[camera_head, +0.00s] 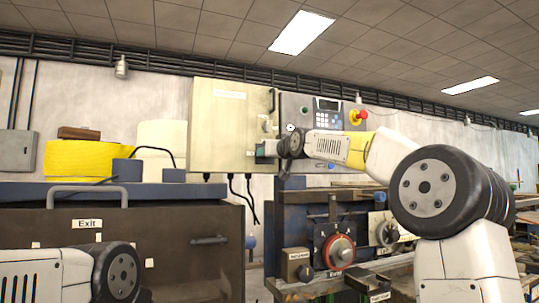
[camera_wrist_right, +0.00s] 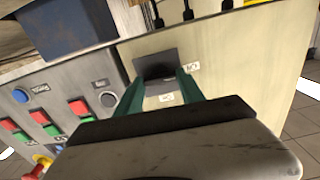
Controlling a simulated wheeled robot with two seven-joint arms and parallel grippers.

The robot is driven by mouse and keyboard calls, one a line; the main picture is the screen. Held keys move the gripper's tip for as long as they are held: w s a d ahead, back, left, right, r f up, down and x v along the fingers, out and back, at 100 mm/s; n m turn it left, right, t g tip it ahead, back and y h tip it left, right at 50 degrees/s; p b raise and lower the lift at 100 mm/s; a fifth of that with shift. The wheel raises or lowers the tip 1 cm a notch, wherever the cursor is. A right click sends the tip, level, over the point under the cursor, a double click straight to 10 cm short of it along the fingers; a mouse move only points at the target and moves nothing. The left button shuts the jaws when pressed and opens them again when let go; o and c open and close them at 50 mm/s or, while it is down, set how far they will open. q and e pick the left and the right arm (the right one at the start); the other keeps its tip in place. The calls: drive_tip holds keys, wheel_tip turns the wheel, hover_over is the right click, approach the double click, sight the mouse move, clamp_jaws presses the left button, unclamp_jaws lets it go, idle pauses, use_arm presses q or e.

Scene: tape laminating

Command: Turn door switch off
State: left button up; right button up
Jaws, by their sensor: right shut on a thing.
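The door switch (camera_wrist_right: 155,64) shows in the right wrist view as a dark grey block on the face of the beige cabinet (camera_wrist_right: 245,60), with small white labels beside and below it. My right gripper (camera_wrist_right: 160,84) has its green fingers on either side of the switch, shut on it. In the head view my right gripper (camera_head: 262,151) is at the lower right of the cabinet (camera_head: 220,120), hiding most of the switch. My left arm shows at the lower left, but its gripper is out of view.
A grey control panel (camera_head: 310,110) with a keypad and a red emergency button (camera_head: 358,116) adjoins the cabinet on the right. Cables hang below the cabinet. A dark machine (camera_head: 150,235) with a metal handle and an Exit label stands at the left.

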drive_tip(key=shift+f+n, duration=0.1)
drive_tip(key=shift+n, duration=0.2)
drive_tip(key=o, duration=1.4)
drive_tip(key=shift+c, duration=0.2)
drive_tip(key=v, duration=0.7)
drive_tip(key=shift+s+d, duration=0.15)
drive_tip(key=shift+s, duration=0.15)
